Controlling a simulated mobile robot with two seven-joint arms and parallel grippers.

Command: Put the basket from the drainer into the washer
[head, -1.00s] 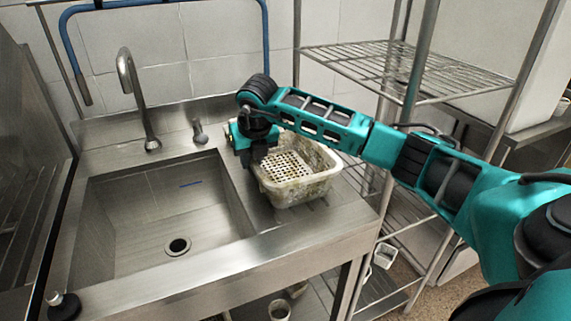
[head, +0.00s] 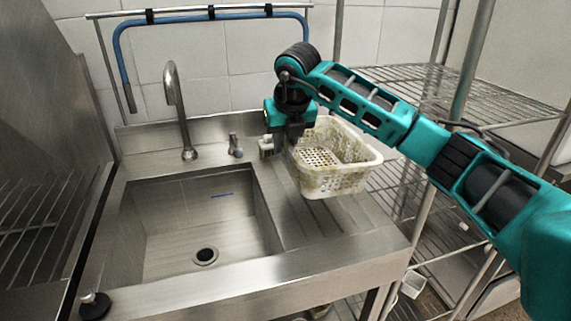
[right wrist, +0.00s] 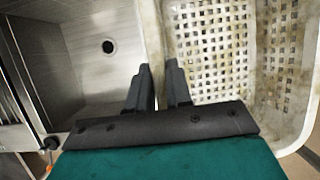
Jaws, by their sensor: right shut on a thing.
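The off-white perforated basket (head: 345,180), stained brown, is at the drainer (head: 345,225), the ridged steel surface right of the sink. More ridges show below it, and it looks slightly raised, but a gap is hard to make out. My right gripper (head: 291,148) is shut on its left rim. In the right wrist view, the basket's wall (right wrist: 152,40) runs between the fingers of the right gripper (right wrist: 160,78). The basket looks empty. At the left edge, a steel opening with a wire rack (head: 35,230) appears to be the washer. My left gripper is out of view.
The sink basin (head: 205,225) lies between the basket and the rack. A tall faucet (head: 178,110) and a short tap (head: 235,147) stand behind the basin. A wire shelf (head: 500,100) stands close on the right. A black knob (head: 95,304) is at front left.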

